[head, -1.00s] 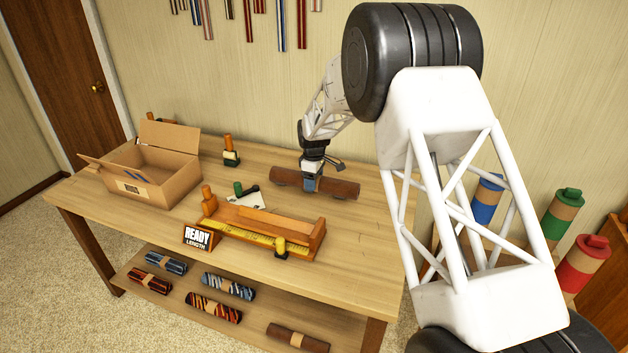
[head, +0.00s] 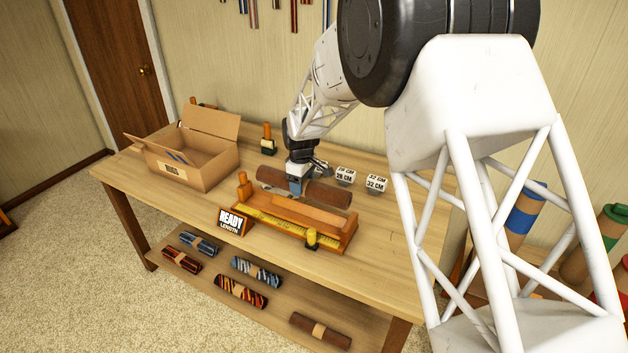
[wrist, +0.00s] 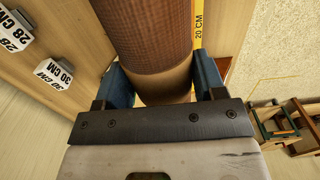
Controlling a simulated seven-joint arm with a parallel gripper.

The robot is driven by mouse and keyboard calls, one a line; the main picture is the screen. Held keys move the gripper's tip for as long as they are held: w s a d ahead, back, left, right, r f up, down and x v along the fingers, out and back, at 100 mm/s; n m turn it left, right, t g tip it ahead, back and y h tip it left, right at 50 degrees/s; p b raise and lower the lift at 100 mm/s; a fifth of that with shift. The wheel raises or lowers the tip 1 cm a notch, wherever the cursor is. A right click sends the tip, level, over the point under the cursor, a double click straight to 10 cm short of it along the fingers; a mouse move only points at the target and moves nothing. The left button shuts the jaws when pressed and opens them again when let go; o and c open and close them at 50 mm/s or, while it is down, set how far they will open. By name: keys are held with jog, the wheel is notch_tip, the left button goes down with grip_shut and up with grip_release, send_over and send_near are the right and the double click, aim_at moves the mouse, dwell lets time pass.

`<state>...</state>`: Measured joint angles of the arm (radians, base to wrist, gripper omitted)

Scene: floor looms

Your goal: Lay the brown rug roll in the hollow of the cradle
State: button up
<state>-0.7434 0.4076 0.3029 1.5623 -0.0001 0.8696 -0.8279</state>
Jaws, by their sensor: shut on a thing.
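The brown rug roll (head: 322,191) is held crosswise in my gripper (head: 298,186), near its middle. In the wrist view the roll (wrist: 155,30) lies between the two blue fingers (wrist: 164,85), which are closed on its pale band. The cradle (head: 340,236) is an orange wooden trough with a yellow measuring strip along its front. The roll is just behind the cradle's back wall in the head view, roughly parallel to it. The strip (wrist: 198,22) shows beside the roll in the wrist view. The roll's height above the table is hard to tell.
A cardboard box (head: 205,165) stands at the table's left. A READY LENGTH sign (head: 233,221) stands at the cradle's left front. White length blocks (head: 376,184) stand behind the roll. Several rolls, one brown (head: 320,331), lie on the lower shelf. The table's right part is clear.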

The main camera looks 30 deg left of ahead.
jog(key=shift+s+a+r, duration=0.1)
dwell(0.5)
jog(key=shift+f, duration=4.45)
jog(key=o, duration=1.2)
jog(key=shift+f, duration=0.1)
jog(key=shift+r, duration=3.9)
